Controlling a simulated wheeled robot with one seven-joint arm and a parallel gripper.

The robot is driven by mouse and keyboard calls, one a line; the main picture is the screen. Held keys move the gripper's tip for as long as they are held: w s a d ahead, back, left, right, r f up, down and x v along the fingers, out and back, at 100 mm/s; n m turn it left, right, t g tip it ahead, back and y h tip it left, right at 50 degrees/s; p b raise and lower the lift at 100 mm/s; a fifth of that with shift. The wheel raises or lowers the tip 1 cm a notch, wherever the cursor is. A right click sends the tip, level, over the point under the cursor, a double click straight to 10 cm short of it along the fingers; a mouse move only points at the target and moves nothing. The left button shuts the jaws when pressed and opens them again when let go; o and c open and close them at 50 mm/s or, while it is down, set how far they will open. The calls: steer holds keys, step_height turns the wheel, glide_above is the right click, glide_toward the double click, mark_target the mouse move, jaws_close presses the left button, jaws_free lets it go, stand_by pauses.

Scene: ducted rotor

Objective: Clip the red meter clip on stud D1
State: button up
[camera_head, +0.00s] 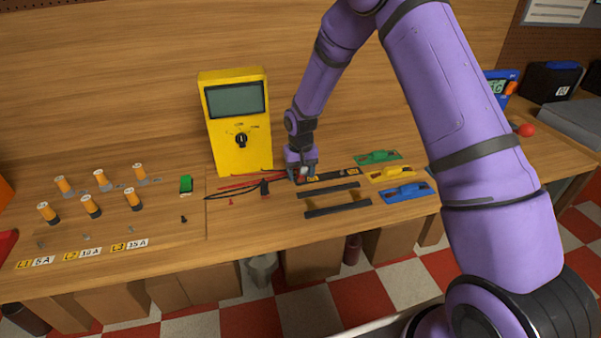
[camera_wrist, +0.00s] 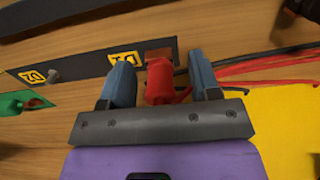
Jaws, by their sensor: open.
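The red meter clip (camera_wrist: 158,82) stands between the two fingers of my gripper (camera_wrist: 160,84) in the wrist view. Its upper end overlaps a dark red-brown patch at the end of a black strip (camera_wrist: 85,62). A yellow D1 label (camera_wrist: 124,58) is beside it. Stud D1 is not visible, and I cannot tell whether the clip sits on it. My gripper (camera_head: 301,174) is open, low over the left end of the strip (camera_head: 335,175) in the head view. The fingers flank the clip; a narrow gap shows on each side.
The yellow meter (camera_head: 238,140) stands behind, left of my gripper. A black clip (camera_head: 265,188) and red and black leads lie before it. Green, yellow (camera_head: 390,173) and blue handled plates lie to the right. Two black bars (camera_head: 338,209) lie in front.

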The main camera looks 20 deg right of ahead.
step_height(320, 180, up, 11)
steer(key=shift+f, duration=0.15)
